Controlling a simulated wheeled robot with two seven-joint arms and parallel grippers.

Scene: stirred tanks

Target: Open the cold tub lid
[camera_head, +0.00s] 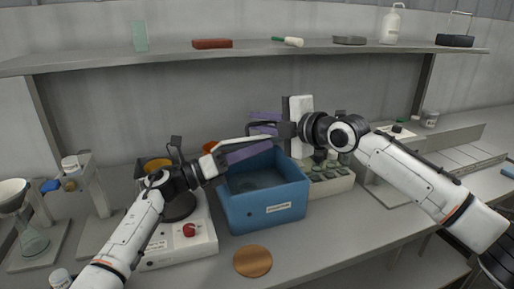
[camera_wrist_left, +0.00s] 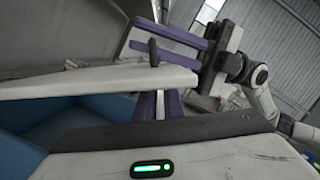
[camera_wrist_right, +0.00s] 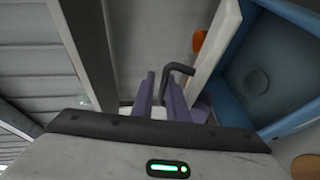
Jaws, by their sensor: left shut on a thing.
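The cold tub (camera_head: 245,212) is a blue open box with a front label, and its dark interior shows. Its pale lid (camera_head: 232,143) is raised above the tub, seen nearly edge-on; a dark hooked handle (camera_wrist_right: 178,72) stands out from its far side. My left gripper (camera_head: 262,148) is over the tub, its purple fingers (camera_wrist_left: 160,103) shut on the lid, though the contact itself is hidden. My right gripper (camera_head: 254,123) is behind the lid near the handle. Its purple fingers (camera_wrist_right: 160,92) are apart with a gap between them.
A hotplate-like unit (camera_head: 170,252) with a red knob stands left of the tub. A pale rack (camera_head: 330,188) with green-topped items stands close on the right. A brown disc (camera_head: 253,261) lies in front. A loaded shelf (camera_head: 250,50) runs above.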

